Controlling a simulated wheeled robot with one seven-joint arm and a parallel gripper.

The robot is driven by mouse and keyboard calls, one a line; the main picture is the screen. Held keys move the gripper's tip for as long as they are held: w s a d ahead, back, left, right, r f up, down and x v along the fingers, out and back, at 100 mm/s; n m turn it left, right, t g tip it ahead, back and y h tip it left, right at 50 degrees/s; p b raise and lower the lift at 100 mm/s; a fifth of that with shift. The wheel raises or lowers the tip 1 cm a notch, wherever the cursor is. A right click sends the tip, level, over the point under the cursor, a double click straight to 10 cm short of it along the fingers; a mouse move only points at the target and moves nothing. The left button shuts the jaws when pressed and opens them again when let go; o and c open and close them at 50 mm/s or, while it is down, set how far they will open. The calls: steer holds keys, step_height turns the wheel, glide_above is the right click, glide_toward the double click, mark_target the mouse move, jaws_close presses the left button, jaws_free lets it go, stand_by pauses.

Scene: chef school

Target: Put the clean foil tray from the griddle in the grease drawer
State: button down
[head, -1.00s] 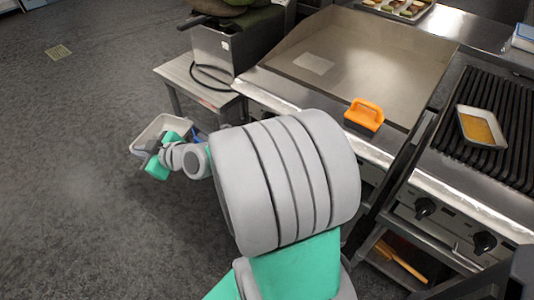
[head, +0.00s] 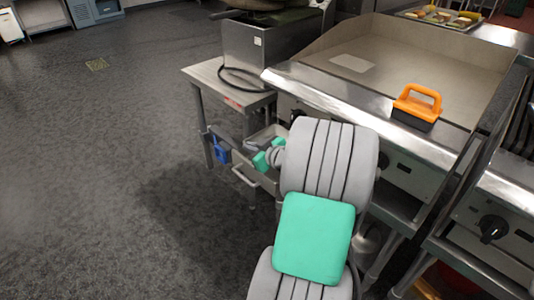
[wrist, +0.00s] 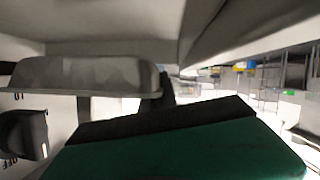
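The griddle (head: 415,65) stands at the upper right. The foil tray (head: 268,133), pale grey, is low below the griddle's left front and partly hidden by my gripper. My gripper (head: 267,154), with green fingers, is at the tray's near side and appears shut on its wall. A grey drawer-like box with a handle (head: 249,177), apparently the grease drawer, sits just below; I cannot tell whether the tray is inside or above it. In the wrist view a green finger with a dark pad (wrist: 170,140) fills the bottom, with pale grey walls above.
A steel side table (head: 215,77) with a fryer-like unit (head: 262,45) stands left of the griddle. An orange-handled scraper (head: 418,103) rests on the griddle's front edge. A blue object (head: 221,150) hangs under the table. The floor at left is clear.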

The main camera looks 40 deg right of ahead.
steer(key=d+f, duration=0.1)
steer(key=d, duration=0.2)
steer(key=shift+d+f+b, duration=0.15)
steer(key=shift+f+b, duration=0.15)
steer(key=shift+f, duration=0.1)
steer(key=d+f+b, duration=0.1)
steer(key=d+f, duration=0.1)
steer(key=d, duration=0.1)
steer(key=shift+f, duration=0.15)
steer(key=shift+w, duration=0.1)
steer(key=c, duration=2.1)
jaws_free()
steer(key=shift+f+b, duration=0.2)
steer(key=shift+b, duration=0.1)
steer(key=shift+c, duration=0.2)
steer(key=o, duration=0.5)
steer(key=shift+c, duration=0.2)
steer(key=shift+r, duration=0.1)
steer(key=shift+r+p, duration=0.35)
steer(key=shift+p, duration=0.1)
steer(key=p+v, duration=0.1)
steer(key=v, duration=1.1)
steer(key=shift+f+p, duration=0.25)
steer(key=shift+p, duration=0.15)
